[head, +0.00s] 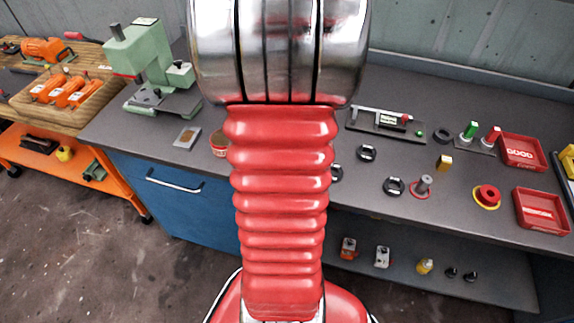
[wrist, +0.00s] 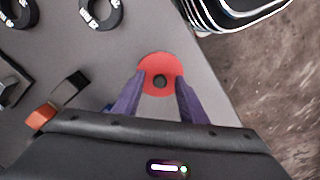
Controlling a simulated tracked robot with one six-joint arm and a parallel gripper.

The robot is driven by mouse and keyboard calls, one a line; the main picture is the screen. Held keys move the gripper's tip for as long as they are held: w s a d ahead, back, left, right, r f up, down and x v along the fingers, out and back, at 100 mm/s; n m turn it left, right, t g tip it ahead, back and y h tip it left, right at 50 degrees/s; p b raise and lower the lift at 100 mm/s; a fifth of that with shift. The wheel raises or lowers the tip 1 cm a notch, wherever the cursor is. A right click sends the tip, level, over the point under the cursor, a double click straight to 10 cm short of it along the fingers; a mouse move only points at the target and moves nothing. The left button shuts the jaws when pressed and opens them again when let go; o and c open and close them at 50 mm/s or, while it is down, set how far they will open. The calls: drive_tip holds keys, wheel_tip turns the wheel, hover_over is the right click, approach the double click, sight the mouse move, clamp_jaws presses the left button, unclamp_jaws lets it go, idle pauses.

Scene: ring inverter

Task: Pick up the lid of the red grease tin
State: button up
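The red grease tin (head: 219,145) stands near the front edge of the bench in the head view, partly hidden behind my arm. In the wrist view its round red lid (wrist: 151,62) is seen from above, with a small dark knob (wrist: 160,81) at its middle. My gripper (wrist: 161,82) is over the lid, its two purple fingers apart on either side of the knob. I see a gap between each finger and the knob. I cannot tell the height of the fingertips above the lid. The gripper is hidden in the head view.
The bench edge runs close to the lid, with floor beyond. Black rings (wrist: 101,14) lie farther off, and a dark block (wrist: 70,88) is to the left. In the head view, a green press (head: 150,62) and small plate (head: 187,138) stand left of the tin.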

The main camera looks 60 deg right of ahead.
idle(0.5)
clamp_jaws()
